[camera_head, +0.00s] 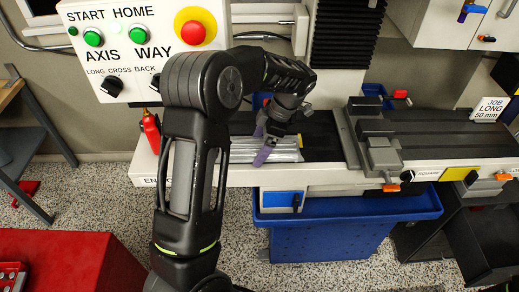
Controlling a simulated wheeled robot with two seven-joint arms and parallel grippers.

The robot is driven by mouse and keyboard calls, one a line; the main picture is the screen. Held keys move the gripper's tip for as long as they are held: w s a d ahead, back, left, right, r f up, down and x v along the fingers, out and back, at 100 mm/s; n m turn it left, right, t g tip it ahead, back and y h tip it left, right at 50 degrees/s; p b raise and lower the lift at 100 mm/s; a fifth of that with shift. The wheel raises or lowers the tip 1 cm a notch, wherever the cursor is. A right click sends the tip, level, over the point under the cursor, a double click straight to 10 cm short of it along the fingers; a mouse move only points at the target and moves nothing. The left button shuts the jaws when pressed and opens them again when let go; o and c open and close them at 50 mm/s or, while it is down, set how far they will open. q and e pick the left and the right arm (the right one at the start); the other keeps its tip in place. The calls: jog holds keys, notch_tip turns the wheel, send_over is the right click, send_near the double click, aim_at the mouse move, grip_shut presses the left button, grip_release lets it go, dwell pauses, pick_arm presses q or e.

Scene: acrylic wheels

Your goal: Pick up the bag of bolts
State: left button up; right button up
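A silvery, ribbed, shiny bundle (284,151) lies on the machine's bed in the head view. It may be the bag of bolts, but I cannot tell for sure. My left arm reaches in from the lower left and bends over the bed. My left gripper (270,141), with purple fingers, points down at the bundle and covers part of it. One purple fingertip shows against the bundle's near left part. I cannot tell whether it touches it or how far apart the fingers are. My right gripper is not in view.
A control panel (130,68) with green and red buttons stands at the upper left. A vise-like block (377,140) sits right of the bundle. A blue bin (340,235) stands below the bed. A red cabinet (70,262) is at the lower left. Speckled floor lies between.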

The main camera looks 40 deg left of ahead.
aim_at(254, 145)
pick_arm(q)
jog(key=c, duration=1.6)
jog(key=shift+w+r, duration=0.1)
jog(key=shift+r, duration=0.05)
jog(key=shift+r, duration=0.3)
notch_tip(254, 145, up, 4)
jog(key=shift+f+b, duration=0.15)
jog(key=shift+b, duration=0.35)
notch_tip(254, 145, up, 6)
jog(key=p, duration=0.3)
jog(key=shift+f, duration=0.2)
